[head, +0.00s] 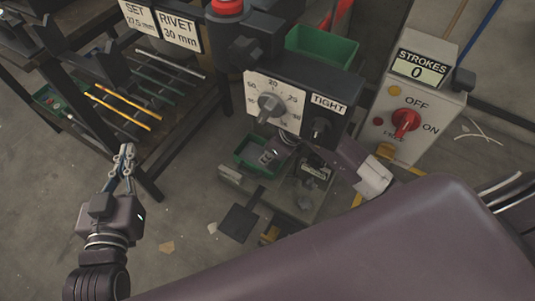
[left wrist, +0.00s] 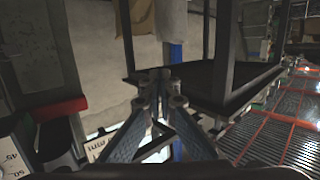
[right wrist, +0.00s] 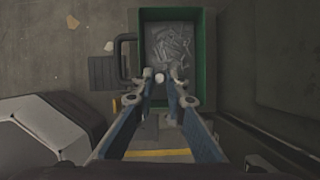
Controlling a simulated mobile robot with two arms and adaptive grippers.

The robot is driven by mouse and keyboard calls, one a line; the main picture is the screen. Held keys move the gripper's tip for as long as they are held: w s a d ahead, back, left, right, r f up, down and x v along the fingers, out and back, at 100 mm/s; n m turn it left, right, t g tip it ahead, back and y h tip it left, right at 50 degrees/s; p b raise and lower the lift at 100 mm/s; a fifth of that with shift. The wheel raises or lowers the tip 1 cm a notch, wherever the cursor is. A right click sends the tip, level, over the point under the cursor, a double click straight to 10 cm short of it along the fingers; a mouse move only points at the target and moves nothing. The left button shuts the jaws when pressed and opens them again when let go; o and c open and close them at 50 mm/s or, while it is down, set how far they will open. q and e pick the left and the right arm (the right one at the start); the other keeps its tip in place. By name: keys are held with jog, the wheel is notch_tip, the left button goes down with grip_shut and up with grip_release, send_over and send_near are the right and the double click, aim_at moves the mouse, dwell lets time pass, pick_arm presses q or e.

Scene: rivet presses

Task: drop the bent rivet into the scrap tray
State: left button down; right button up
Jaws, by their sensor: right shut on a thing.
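My right gripper (right wrist: 160,74) is shut on a small pale rivet (right wrist: 159,79), seen end-on between the fingertips in the right wrist view. Its bend cannot be made out. The fingertips overlap a green tray (right wrist: 204,60) holding loose grey metal pieces; the height above it is unclear. In the head view a green tray (head: 241,160) sits low by the press, partly hidden; my right gripper is hard to make out there. My left gripper (head: 124,160) is empty, its fingers together, beside the dark rack. Its closed fingers also show in the left wrist view (left wrist: 165,85).
A press head with a dial (head: 270,104) stands above the low tray. A strokes counter box with a red switch (head: 405,120) is at the right. Another green bin (head: 318,47) sits behind. A rack with coloured rods (head: 125,105) stands left. The floor between is mostly clear.

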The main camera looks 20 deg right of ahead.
jog(key=shift+f, duration=0.35)
jog(key=o, duration=0.7)
pick_arm(q)
jog(key=shift+w+d+r+t, duration=0.15)
jog(key=shift+r+t, duration=0.15)
jog(key=shift+r, duration=0.3)
jog(key=shift+w+d+r+t, duration=0.15)
jog(key=shift+r+t, duration=0.15)
jog(key=shift+r, duration=0.3)
pick_arm(e)
jog(key=shift+o, duration=0.2)
